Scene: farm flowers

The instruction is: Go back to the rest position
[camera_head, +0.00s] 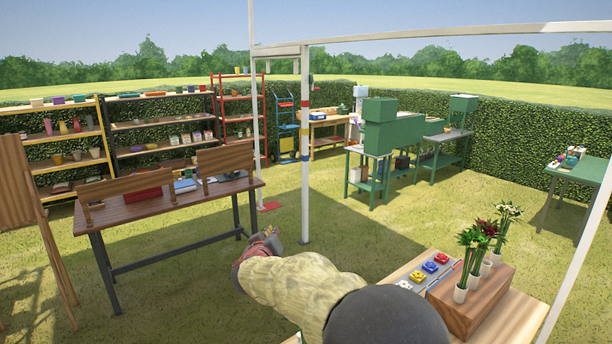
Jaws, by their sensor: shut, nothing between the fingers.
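My gripper (265,240) shows small at the far end of my arm, which reaches from the bottom edge toward the middle of the view. It is shut, with nothing seen in it. It is over the grass, in the gap between the brown wooden table on the left and the wooden bench on the right. It appears to touch nothing. My arm hides part of the bench's left side.
The bench holds a wooden block (470,302) with flowers in white vases (477,268), and a panel (423,272) with coloured buttons. A white frame post (305,150) stands just beyond my gripper. The brown table (165,208) is left. Open grass (375,235) lies ahead.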

